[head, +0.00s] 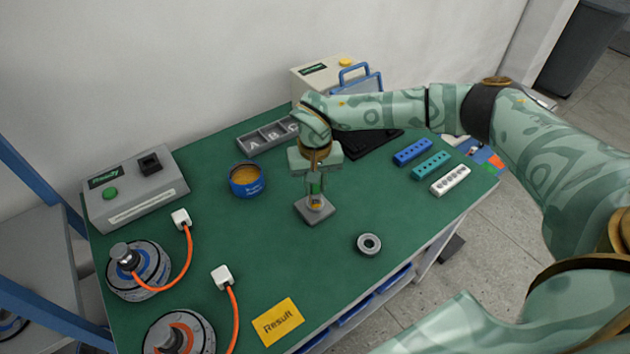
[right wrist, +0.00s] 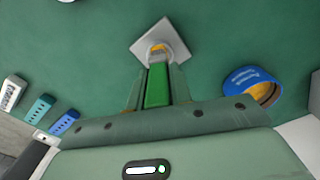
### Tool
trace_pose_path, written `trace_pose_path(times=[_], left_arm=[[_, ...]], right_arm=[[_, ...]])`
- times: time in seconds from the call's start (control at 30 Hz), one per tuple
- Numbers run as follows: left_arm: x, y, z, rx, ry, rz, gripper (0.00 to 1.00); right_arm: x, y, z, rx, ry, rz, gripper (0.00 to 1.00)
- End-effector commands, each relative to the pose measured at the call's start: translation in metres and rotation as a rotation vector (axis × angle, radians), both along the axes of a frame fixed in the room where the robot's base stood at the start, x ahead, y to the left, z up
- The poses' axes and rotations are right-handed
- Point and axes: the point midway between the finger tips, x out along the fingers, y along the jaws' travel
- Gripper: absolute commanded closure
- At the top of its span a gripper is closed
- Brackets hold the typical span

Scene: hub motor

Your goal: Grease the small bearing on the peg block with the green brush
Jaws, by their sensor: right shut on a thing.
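My right gripper (head: 315,183) is shut on the green brush (right wrist: 157,86), which points down. It stands over the grey square peg block (head: 317,214) near the middle of the green table. In the right wrist view the block (right wrist: 176,38) shows just beyond the brush, with a yellowish patch at the brush's end. The brush's tip overlaps the block's middle in both views; I cannot tell whether it touches. The peg and small bearing are not clearly visible behind the brush. My left gripper is not in view.
A blue grease tin (head: 246,190) stands left of the block. A loose bearing ring (head: 369,244) lies to the right and nearer. A lettered grey tray (head: 262,146) is behind. Blue, teal and white holed blocks (head: 450,180) lie right. Motors with orange cables (head: 138,270) occupy the left.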

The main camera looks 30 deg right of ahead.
Motion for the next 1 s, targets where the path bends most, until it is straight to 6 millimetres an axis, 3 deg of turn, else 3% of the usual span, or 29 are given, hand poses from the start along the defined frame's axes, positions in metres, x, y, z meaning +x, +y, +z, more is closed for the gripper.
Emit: trace_pose_path(times=[0.2, 0.47, 1.0], left_arm=[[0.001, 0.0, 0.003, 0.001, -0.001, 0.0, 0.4], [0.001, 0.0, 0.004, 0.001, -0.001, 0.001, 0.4], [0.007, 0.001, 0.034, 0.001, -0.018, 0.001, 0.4]], right_arm=[[0.0, 0.0, 0.0, -0.001, 0.0, 0.256, 0.97], [0.0, 0.0, 0.0, 0.0, 0.0, 0.247, 0.97], [0.0, 0.0, 0.002, -0.001, -0.001, -0.375, 0.97]])
